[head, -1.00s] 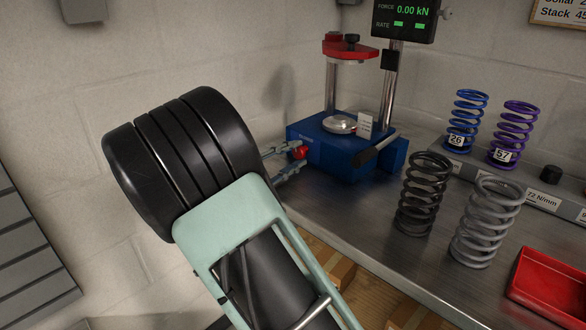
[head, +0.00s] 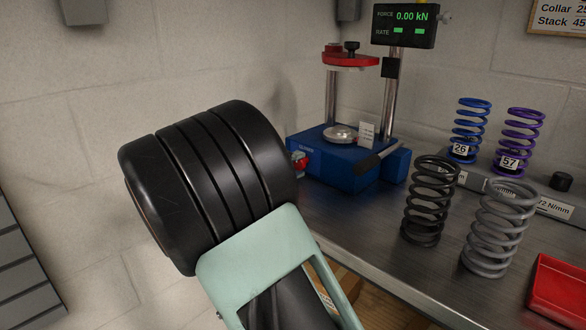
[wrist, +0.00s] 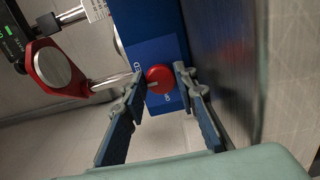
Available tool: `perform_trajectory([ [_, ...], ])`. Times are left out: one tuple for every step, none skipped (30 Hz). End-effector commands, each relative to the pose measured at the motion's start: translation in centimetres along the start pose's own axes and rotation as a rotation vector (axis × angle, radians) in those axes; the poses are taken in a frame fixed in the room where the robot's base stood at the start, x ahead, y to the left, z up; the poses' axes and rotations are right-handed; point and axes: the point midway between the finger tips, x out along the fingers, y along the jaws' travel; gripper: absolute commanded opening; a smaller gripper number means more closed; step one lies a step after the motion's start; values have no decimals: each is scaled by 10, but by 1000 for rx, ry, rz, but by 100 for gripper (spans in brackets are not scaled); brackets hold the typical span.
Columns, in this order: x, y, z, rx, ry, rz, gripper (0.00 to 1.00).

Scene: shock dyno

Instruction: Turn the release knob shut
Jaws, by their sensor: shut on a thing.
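The release knob (wrist: 159,79) is red and round, on the side of the blue press base (wrist: 155,50). In the wrist view it sits between the two fingertips of my gripper (wrist: 157,83), which is shut on it. A pale line shows across the knob's face, and part of a label shows beside it. In the head view the red knob (head: 300,163) shows at the left side of the blue base (head: 345,165). My dark arm link covers most of the gripper there.
The press has a red crosshead (head: 350,60) and a force display (head: 404,24) reading 0.00 kN. A dark lever (head: 377,160) sticks out at its front. Several coil springs, including a black one (head: 428,200), and a red tray (head: 560,290) stand to the right on the metal bench (head: 375,228).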

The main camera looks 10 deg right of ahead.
Motion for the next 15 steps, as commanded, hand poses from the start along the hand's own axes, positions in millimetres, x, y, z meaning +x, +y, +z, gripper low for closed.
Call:
perform_trajectory([
  [0,0,0,1,1,-1,3],
  [0,0,0,1,1,-1,3],
  [0,0,0,1,1,-1,3],
  [0,0,0,1,1,-1,28],
  [0,0,0,1,1,-1,31],
  [0,0,0,0,1,-1,36],
  [0,0,0,0,1,-1,39],
  [0,0,0,0,0,-1,42],
  [0,0,0,0,0,-1,44],
  [0,0,0,0,0,-1,44],
  [0,0,0,-1,1,-1,44],
  [0,-1,0,-1,0,-2,44],
  [0,-1,0,-1,0,-2,44],
  [0,-1,0,-2,0,-2,44],
  [0,-1,0,-2,0,-2,44],
])
